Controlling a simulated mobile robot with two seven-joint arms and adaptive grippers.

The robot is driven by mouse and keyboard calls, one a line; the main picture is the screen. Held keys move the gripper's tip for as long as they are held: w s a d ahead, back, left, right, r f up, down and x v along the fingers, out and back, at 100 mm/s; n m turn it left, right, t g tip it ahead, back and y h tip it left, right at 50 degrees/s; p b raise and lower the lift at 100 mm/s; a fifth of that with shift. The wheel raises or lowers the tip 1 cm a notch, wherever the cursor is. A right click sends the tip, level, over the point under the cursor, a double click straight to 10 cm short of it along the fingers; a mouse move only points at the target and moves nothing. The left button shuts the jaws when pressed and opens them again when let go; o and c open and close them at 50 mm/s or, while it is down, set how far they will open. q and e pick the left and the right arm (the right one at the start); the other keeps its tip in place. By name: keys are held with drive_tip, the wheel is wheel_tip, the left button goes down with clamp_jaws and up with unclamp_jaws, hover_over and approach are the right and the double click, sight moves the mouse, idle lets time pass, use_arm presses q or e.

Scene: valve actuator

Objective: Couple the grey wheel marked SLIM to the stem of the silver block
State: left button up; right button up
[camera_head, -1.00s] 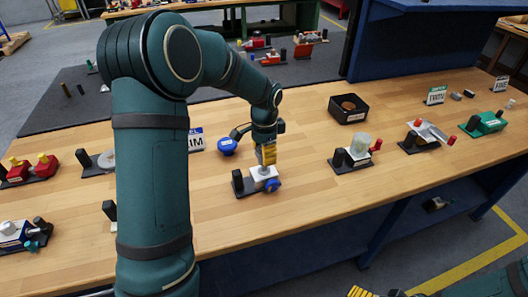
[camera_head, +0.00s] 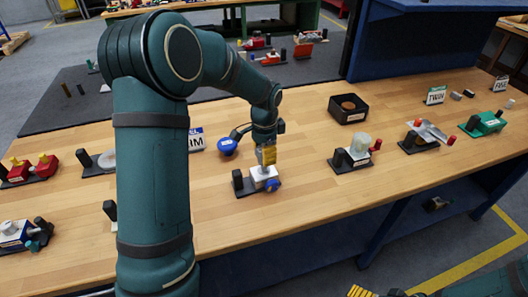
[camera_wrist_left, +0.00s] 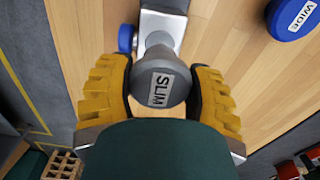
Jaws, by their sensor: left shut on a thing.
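The grey wheel marked SLIM (camera_wrist_left: 160,85) sits between the yellow fingers of my left gripper (camera_wrist_left: 161,98), which is shut on it. The silver block (camera_wrist_left: 162,30) lies just beyond the wheel in the left wrist view, with a grey stem part showing between them. I cannot tell whether wheel and stem are joined. In the head view my left gripper (camera_head: 267,156) points down right over the silver block (camera_head: 260,174), on a black base with a blue knob (camera_head: 272,185); the wheel is hidden there.
A blue wheel marked WIDE (camera_wrist_left: 292,17) lies beside the block; it also shows in the head view (camera_head: 227,147). A black bin (camera_head: 348,109) stands behind right, and a fixture with a clear cylinder (camera_head: 354,154) to the right. The wooden bench is clear in front.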

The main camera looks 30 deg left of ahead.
use_arm(q)
drive_tip(key=shift+f+b, duration=1.1)
drive_tip(key=shift+f, duration=0.7)
drive_tip(key=o, duration=1.3)
drive_tip(key=shift+r, duration=0.1)
wheel_tip(320, 180, up, 12)
drive_tip(key=shift+d, duration=0.1)
